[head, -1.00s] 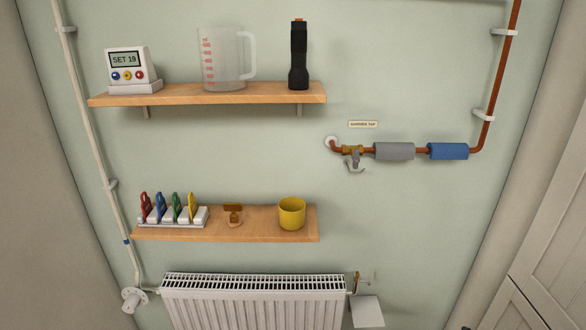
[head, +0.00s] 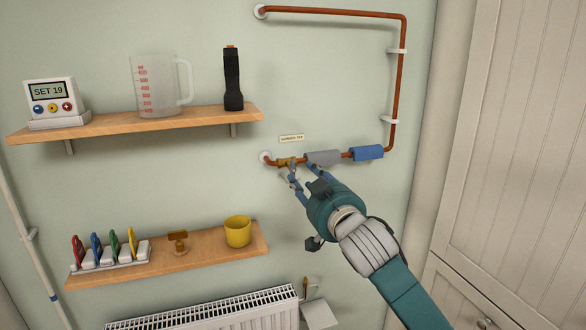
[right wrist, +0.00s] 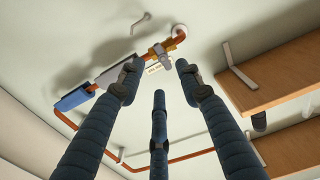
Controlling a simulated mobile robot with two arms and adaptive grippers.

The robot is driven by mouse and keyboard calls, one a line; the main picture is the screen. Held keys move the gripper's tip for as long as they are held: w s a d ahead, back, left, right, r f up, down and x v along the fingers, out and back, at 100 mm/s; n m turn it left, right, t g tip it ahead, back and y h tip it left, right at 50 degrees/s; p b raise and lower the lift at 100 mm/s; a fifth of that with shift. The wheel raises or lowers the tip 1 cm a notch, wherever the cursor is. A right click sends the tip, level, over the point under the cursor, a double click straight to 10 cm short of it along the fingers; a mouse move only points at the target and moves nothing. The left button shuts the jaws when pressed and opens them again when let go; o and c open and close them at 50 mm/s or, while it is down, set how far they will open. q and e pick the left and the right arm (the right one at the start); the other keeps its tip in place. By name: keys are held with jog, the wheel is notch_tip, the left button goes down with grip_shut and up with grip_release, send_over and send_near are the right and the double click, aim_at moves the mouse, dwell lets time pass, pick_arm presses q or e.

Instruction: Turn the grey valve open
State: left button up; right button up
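The grey valve (head: 288,162) has a brass body on the copper pipe and a small grey handle, under a label plate reading like "garden tap". The handle is partly hidden by my fingers in the head view. The valve also shows in the right wrist view (right wrist: 159,52), just beyond the fingertips. My right gripper (head: 302,173) reaches up to it from the lower right. Its fingers are spread, with the valve in line with the gap between them in the right wrist view (right wrist: 157,74). I cannot tell whether a finger touches the handle. My left gripper is not in view.
Grey (head: 322,157) and blue (head: 368,153) sleeves sit on the pipe right of the valve. The upper shelf (head: 150,125) holds a display box, jug and torch. The lower shelf (head: 205,258) holds coloured clips, a brass fitting and a yellow mug (head: 238,231). A radiator (head: 215,313) stands below.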

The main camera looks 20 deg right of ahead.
aim_at(293, 169)
jog(key=w+p, duration=0.1)
jog(key=w, duration=0.5)
jog(key=shift+a, duration=0.25)
grip_shut()
